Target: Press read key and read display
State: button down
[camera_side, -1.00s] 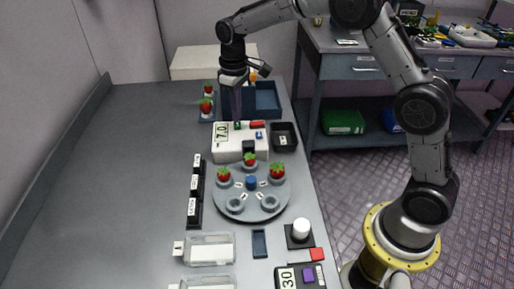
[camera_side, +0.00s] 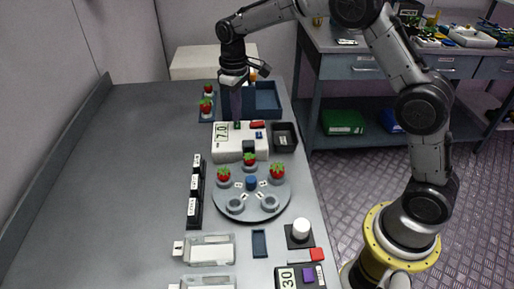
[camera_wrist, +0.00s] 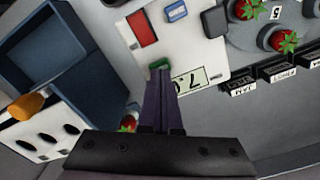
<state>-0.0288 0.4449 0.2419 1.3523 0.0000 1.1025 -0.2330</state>
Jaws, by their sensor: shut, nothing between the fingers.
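A white instrument box (camera_side: 230,149) stands on the bench. Its small display (camera_side: 221,132) appears to read 7.0. In the wrist view the display (camera_wrist: 192,79) shows upside down, partly behind my fingers. A green key (camera_wrist: 159,64) sits beside the display, with a red key (camera_wrist: 142,28) and a blue key (camera_wrist: 176,11) farther along the top. My gripper (camera_wrist: 161,82) is shut and empty, its fingertips at the green key, which also shows in the side view (camera_side: 237,125). I cannot tell whether they touch it or whether it is pressed down.
A round turntable (camera_side: 225,207) with berries in cups stands in front of the box. A blue tray (camera_side: 268,101) lies behind, and a black bin (camera_side: 284,137) stands to the right. A black labelled rack (camera_side: 194,205) is at the left. The bench's left side is clear.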

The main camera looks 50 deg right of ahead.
jog(key=shift+f, duration=1)
dwell(0.4)
notch_tip(320, 180, up, 8)
dwell(1.1)
jog(key=shift+r, duration=0.1)
jog(key=s+d+r+t, duration=0.1)
jog(key=s+r+t, duration=0.3)
jog(key=s+r, duration=1)
jog(key=s+f+m+t, duration=0.1)
jog(key=s+f+m, duration=0.1)
jog(key=s, duration=1.2)
jog(key=s+f+m, duration=0.1)
jog(key=s+f, duration=0.3)
jog(key=f, duration=0.3)
jog(key=shift+s+d+f+t, duration=0.2)
jog(key=shift+s+f+t, duration=0.1)
jog(key=shift+s, duration=0.05)
